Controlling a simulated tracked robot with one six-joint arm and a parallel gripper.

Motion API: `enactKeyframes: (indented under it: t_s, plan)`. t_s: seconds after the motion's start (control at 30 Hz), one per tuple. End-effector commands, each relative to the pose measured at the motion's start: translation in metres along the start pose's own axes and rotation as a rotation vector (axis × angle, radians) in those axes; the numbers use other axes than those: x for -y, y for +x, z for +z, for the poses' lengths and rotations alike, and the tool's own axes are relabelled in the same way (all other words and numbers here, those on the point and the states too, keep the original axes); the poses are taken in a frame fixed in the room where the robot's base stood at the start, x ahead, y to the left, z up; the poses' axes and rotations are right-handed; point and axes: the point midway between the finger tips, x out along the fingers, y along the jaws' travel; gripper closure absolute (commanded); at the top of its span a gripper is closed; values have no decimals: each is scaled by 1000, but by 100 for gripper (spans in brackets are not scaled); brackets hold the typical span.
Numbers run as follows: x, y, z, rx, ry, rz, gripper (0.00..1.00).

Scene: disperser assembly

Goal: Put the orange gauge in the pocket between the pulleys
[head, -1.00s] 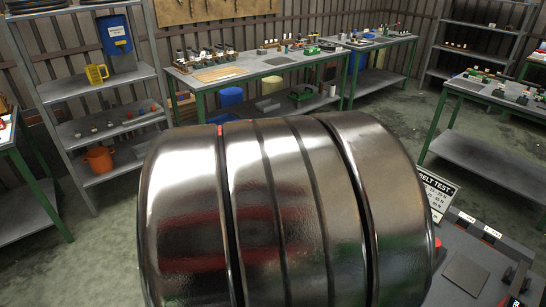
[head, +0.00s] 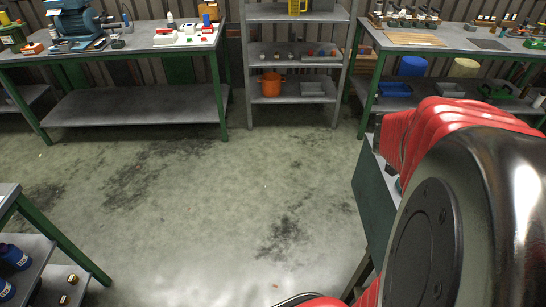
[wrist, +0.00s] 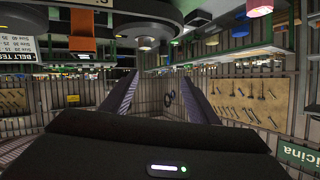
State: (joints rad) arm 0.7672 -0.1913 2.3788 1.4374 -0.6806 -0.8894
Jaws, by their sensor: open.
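In the wrist view, which looks upside down, my gripper (wrist: 160,76) is open, with its two dark fingers apart and nothing between them. An orange block (wrist: 82,30) shows at the upper left of that view, beyond the left finger; it may be the orange gauge, but I cannot be sure. A large grey round part (wrist: 128,18) is beside it at the top, possibly a pulley. I cannot make out the pocket between the pulleys. In the head view, my arm fills the right side, and neither my gripper nor the gauge shows.
In the head view, a bench (head: 130,42) with a blue machine (head: 75,18) stands at the back left. A shelf (head: 300,99) holds an orange bucket (head: 271,83). Another bench (head: 465,42) stands at the right. The concrete floor (head: 200,180) in the middle is open.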

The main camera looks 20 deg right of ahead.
Motion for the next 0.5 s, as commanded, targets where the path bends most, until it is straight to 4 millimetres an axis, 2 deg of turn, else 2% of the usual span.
enactKeyframes:
  t_s: [0.03,0.1,0.2,0.33,0.4,0.5]
  plan:
    - [33,-17,1,5,-12,-115,45]
    - [76,-43,6,25,-36,-275,45]
    - [128,-88,21,71,-85,-487,45]
    - [175,-158,49,154,-172,-732,45]
    - [190,-197,67,207,-232,-848,45]
    - [199,-252,95,291,-332,-988,45]
